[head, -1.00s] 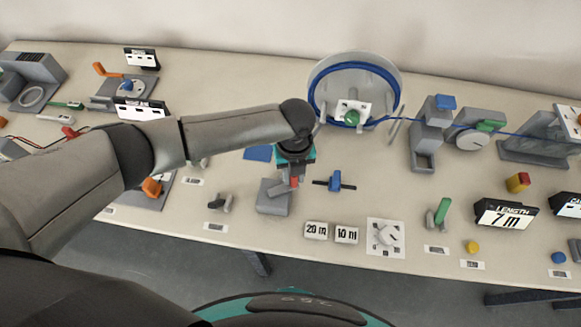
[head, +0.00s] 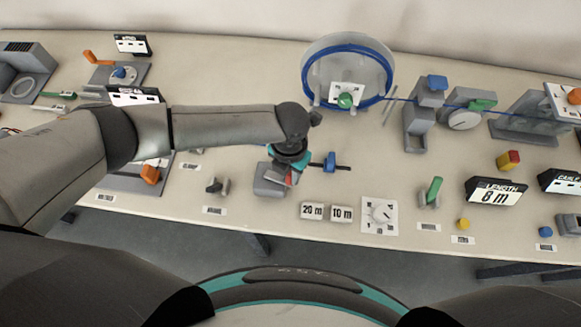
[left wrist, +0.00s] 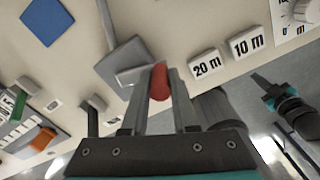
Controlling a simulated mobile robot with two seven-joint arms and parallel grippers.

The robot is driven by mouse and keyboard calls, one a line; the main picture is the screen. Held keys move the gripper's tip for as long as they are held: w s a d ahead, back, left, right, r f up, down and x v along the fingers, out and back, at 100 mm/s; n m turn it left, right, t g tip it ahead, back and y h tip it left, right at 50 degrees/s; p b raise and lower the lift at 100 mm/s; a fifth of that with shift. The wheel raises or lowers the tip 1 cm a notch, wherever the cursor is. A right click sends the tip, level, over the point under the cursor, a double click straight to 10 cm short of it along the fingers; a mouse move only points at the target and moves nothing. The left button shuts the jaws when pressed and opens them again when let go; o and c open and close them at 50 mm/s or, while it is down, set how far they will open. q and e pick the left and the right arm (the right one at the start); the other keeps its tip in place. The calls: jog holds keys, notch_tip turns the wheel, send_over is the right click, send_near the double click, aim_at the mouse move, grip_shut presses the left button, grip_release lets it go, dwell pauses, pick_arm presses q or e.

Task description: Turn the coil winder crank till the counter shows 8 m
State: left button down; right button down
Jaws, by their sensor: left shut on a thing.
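The length counter (head: 496,192) on the right reads 8 m. The winder's reel (head: 309,68), wound with a blue coil (head: 389,77) and with a green knob at its middle, stands at the back. The grey crank block (head: 268,183) stands near the table's front. My left gripper (head: 290,177) is over this block, shut on the red crank handle, which shows between the fingers in the left wrist view (left wrist: 159,82). A grey crank arm (left wrist: 138,75) runs beside the handle. What appears to be my right gripper (left wrist: 264,88) shows small in the left wrist view; its jaws are unclear.
White 20 m (head: 311,211) and 10 m (head: 341,214) blocks and a white dial (head: 380,215) lie right of the crank block. A blue clamp-like piece (head: 330,161) is close beside my gripper. Grey guide stands (head: 416,130) carry the blue line rightward.

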pick_arm(q)
jog(key=shift+s+m, duration=0.15)
jog(key=shift+m, duration=0.15)
dwell(0.4)
jog(key=c, duration=0.7)
grip_release()
jog(key=shift+r, duration=0.15)
notch_tip(320, 180, up, 15)
dwell(1.4)
